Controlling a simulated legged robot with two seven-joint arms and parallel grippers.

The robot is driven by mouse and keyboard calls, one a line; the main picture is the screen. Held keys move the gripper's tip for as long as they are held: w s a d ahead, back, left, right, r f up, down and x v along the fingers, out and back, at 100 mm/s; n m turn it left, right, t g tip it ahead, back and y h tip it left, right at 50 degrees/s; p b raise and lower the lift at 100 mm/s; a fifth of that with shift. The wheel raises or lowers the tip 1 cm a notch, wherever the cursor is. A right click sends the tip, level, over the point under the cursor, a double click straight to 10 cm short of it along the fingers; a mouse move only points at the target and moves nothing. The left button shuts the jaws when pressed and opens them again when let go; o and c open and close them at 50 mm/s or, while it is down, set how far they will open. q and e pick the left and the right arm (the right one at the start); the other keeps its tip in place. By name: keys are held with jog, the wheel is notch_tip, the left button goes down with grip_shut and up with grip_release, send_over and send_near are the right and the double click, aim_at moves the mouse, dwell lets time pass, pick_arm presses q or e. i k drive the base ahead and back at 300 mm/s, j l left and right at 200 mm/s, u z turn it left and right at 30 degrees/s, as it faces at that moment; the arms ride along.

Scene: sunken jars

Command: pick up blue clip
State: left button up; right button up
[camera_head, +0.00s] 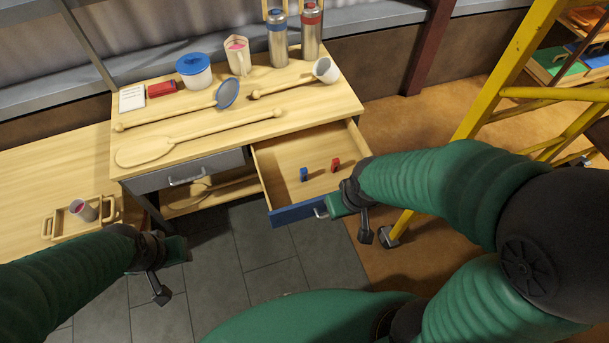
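The blue clip (304,174) stands on the floor of the open drawer (276,165), left of a small red clip (335,165). Nothing covers the blue clip. My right gripper (354,219) is at the drawer's front right corner, close to the metal handle (321,214) on the blue front. Its two jaw parts look apart, with nothing seen between them. I cannot tell whether it touches the drawer. My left gripper (170,273) is open and empty above the grey floor tiles, left of the drawer and away from the clips.
The tabletop (330,104) holds a long paddle (145,150), a blue strainer (227,93), a blue-lidded tub (194,70), a pitcher (237,55) and two flasks (278,45). A yellow ladder (500,85) stands at right. A tray (60,228) with a cup lies left.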

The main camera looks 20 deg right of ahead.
aim_at(303, 171)
jog(key=i+j+z, duration=0.35)
jog(key=i+j, duration=0.15)
jog(key=i, duration=0.2)
jog(key=i+j+z, duration=0.35)
jog(key=i+j, duration=0.25)
jog(key=j, duration=0.1)
